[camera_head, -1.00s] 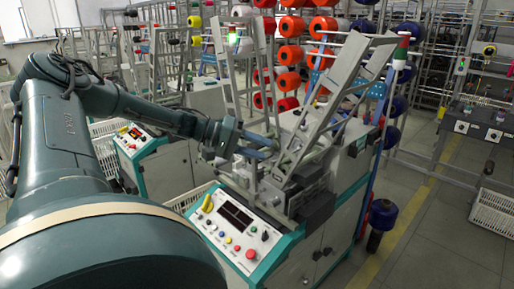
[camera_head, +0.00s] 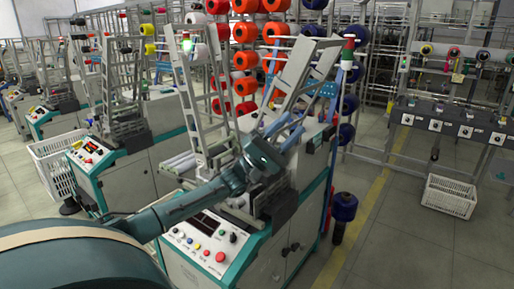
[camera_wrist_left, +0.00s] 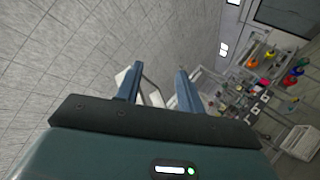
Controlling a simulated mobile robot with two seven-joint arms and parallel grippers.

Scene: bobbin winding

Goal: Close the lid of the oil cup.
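I cannot make out the oil cup or its lid in either view. My left gripper (camera_head: 295,123) is over the upper part of the nearest winding machine (camera_head: 308,243), close to its slanted grey frame (camera_head: 290,75). In the left wrist view my left gripper (camera_wrist_left: 159,67) shows its two blue fingers spread apart. A pale bar-like part shows between and beyond the fingers; I cannot tell whether they touch it. My left arm hides part of the machine top. My right gripper is not in view.
The machine's control panel (camera_head: 205,240) has several buttons. Racks of orange spools (camera_head: 245,85) stand behind it. A white crate (camera_head: 450,196) stands on the floor at right. Another white crate (camera_head: 53,165) is at left. Floor is clear at lower right.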

